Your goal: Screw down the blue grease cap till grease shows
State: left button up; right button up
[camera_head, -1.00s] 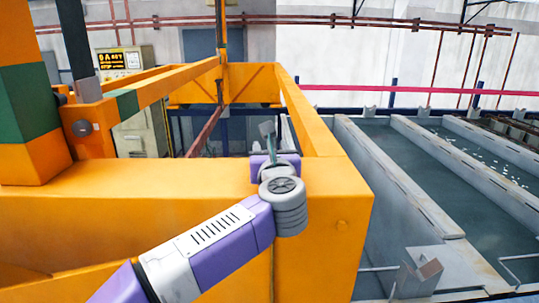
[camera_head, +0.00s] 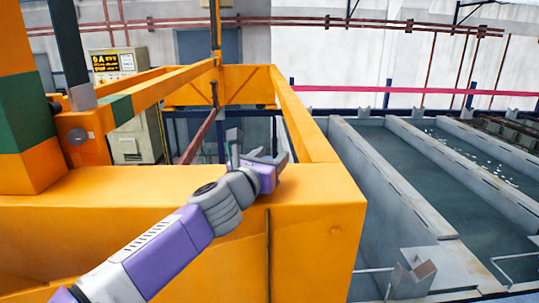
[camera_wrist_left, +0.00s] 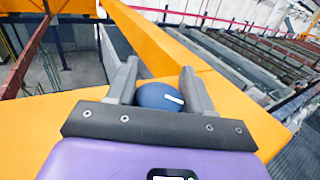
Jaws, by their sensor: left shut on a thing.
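The blue grease cap (camera_wrist_left: 157,96) is round with a white mark on its right side. In the left wrist view it sits between the two grey fingers of my left gripper (camera_wrist_left: 159,84), which is shut on it. In the head view my left gripper (camera_head: 262,158) is at the top of the orange beam, its fingers seen from the side. I cannot make out the cap there, and no grease is visible in either view. My right gripper is in neither view.
The orange frame (camera_head: 180,220) fills the front and left, with a rail (camera_head: 305,125) running away from the gripper. Long grey tanks (camera_head: 385,185) of dark liquid lie to the right. A control cabinet (camera_head: 128,120) stands at the back left.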

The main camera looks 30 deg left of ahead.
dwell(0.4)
pick_arm(q)
jog(key=o, duration=0.9)
jog(key=shift+s, duration=0.1)
jog(key=shift+o, duration=0.2)
jog(key=shift+s, duration=0.1)
jog(key=s, duration=0.7)
jog(key=shift+s+d, duration=0.25)
jog(key=shift+d, duration=0.1)
